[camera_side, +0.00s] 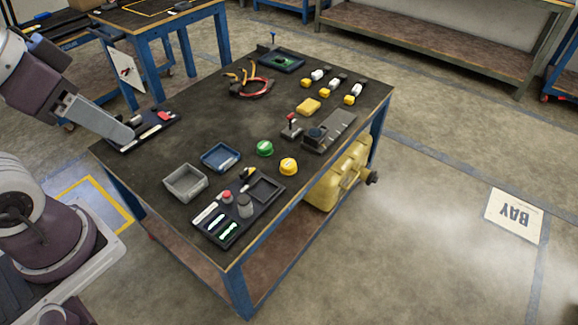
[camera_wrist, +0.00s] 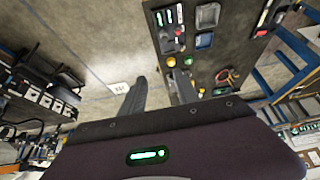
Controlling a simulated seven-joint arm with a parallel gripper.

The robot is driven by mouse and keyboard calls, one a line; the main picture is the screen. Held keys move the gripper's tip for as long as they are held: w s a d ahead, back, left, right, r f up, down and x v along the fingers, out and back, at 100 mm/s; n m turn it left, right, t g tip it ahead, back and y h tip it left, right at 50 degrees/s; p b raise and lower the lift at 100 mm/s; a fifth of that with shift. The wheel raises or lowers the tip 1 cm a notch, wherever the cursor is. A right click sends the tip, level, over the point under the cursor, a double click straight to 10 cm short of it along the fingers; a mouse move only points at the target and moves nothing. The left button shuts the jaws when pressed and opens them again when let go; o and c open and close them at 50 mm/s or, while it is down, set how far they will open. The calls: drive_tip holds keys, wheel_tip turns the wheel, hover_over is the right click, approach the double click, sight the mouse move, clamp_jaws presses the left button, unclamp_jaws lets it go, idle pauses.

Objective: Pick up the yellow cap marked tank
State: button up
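The yellow cap (camera_side: 288,166) stands on the dark tabletop near its right edge, just right of the green cap (camera_side: 264,149). Any marking on it is too small to read. In the wrist view the yellow cap (camera_wrist: 171,61) shows small, just beyond the tip of the right finger, with the green cap (camera_wrist: 188,61) beside it. My gripper (camera_wrist: 159,76) is open and empty, its two fingers apart. In the side view my gripper (camera_side: 128,134) is over the table's left corner, well away from the yellow cap.
A grey bin (camera_side: 185,183), a blue bin (camera_side: 220,158) and a black tray (camera_side: 236,226) with small parts lie near the cap. A grey fixture (camera_side: 330,132) stands behind it. The table's middle is clear.

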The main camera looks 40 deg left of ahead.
drive_tip(key=o, duration=0.7)
drive_tip(key=shift+c, duration=0.2)
